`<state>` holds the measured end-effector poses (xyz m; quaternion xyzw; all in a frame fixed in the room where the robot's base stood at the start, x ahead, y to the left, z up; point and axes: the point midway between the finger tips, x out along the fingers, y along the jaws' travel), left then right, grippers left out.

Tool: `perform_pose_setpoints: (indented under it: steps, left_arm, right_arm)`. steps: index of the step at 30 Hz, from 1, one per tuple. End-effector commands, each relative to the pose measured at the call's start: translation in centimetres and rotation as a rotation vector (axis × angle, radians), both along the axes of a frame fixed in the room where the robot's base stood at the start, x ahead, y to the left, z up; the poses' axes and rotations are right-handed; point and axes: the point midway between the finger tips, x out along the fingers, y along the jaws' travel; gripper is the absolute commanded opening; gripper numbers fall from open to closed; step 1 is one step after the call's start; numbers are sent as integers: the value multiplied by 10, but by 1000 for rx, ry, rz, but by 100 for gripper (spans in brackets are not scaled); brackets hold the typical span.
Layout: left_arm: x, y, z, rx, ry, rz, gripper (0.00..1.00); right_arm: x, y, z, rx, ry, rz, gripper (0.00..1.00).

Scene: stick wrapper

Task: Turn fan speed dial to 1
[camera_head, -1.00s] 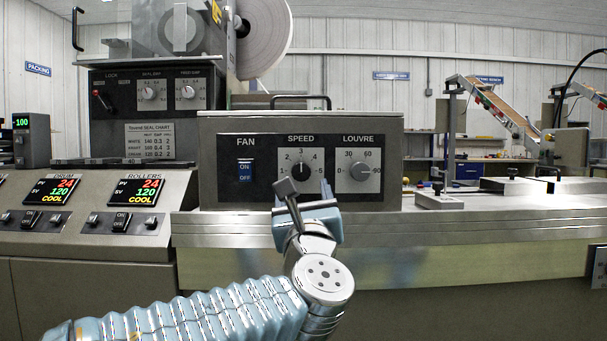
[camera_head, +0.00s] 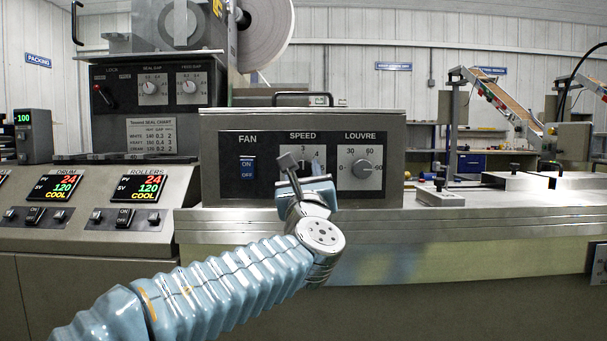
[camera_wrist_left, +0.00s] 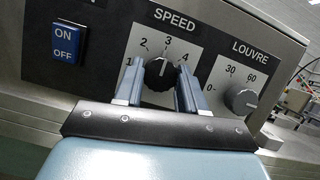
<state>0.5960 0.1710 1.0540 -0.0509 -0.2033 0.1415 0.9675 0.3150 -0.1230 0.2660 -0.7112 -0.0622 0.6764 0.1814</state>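The fan speed dial (camera_wrist_left: 159,74) is a black knob on a light plate marked SPEED in the left wrist view. Its white pointer line is near 3. In the head view my gripper hides most of the dial, and the SPEED plate (camera_head: 304,140) shows above it. My left gripper (camera_head: 304,168) is in front of the dial. In the left wrist view its two fingers (camera_wrist_left: 158,90) are open, one on each side of the knob, with a gap visible on both sides. My right gripper is in neither view.
On the same panel are the blue FAN switch (camera_head: 247,168) to the left and the LOUVRE knob (camera_head: 361,168) to the right. The metal ledge (camera_head: 480,203) runs below the panel. A small block with a knob (camera_head: 440,195) stands on it.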

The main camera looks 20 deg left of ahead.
Motion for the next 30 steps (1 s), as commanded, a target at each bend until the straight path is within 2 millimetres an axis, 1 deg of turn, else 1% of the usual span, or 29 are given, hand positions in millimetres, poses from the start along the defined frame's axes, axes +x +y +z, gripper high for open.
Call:
perform_pose_setpoints:
  steps: [1,3,10,16,23,30]
  left_arm:
    - [0,0,0,0,0,-1,20]
    - [0,0,0,0,0,-1,10]
    - [0,-1,-1,-16,-5,-2,9]
    - [1,-1,-2,-90,-25,-1,9]
    - [1,-2,-2,-260,-74,-1,9]
    - [1,-3,-1,-479,-137,-1,9]
  right_arm:
    - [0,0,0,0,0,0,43]
    - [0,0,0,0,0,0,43]
    - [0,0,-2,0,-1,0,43]
    - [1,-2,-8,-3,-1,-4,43]
    - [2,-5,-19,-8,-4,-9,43]
    - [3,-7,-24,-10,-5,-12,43]
